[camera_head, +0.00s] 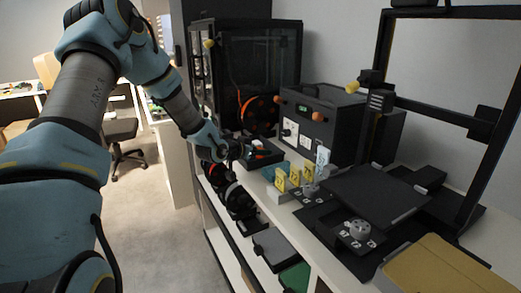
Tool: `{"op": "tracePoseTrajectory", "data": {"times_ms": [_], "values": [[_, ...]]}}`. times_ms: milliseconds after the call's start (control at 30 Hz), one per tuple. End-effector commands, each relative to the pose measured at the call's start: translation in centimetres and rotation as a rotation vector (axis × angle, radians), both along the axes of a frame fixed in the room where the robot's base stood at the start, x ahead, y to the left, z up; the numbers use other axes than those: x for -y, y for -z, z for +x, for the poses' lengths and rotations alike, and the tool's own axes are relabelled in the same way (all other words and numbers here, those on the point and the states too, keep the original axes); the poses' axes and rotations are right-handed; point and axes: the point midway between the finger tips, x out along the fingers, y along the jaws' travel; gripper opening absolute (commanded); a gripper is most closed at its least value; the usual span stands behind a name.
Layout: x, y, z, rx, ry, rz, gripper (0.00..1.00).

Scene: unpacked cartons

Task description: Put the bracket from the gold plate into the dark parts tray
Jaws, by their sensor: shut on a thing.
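My gripper (243,151) is at the far end of my outstretched arm, at the dark parts tray (276,158) on the white bench. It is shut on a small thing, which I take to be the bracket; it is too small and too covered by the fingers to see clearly. The tray holds small orange and white items. I cannot tell whether the held thing touches the tray. The gold plate (440,270) lies at the near right, cut by the picture's edge, and its visible part is bare.
Behind the tray stand a dark glazed cabinet (250,70), an orange spool (262,112) and a black control box (318,122). Several yellow pieces (294,175) stand right of the tray. A black printer (375,192) with a tall frame fills the right. Spools sit on the shelf below.

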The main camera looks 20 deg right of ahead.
Motion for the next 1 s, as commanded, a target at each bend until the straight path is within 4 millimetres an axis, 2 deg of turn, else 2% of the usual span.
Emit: {"op": "tracePoseTrajectory", "data": {"times_ms": [300,333,400,767,1000], "values": [[0.0,0.5,0.0,0.001,0.000,0.000,0.00],[0.0,0.3,0.0,0.001,0.000,0.000,0.47],[0.0,0.3,0.0,0.001,0.000,0.000,0.55],[0.0,-0.3,0.0,0.001,0.000,0.000,0.56],[-3.5,-1.5,-1.7,0.003,-0.002,0.000,0.56]]}}
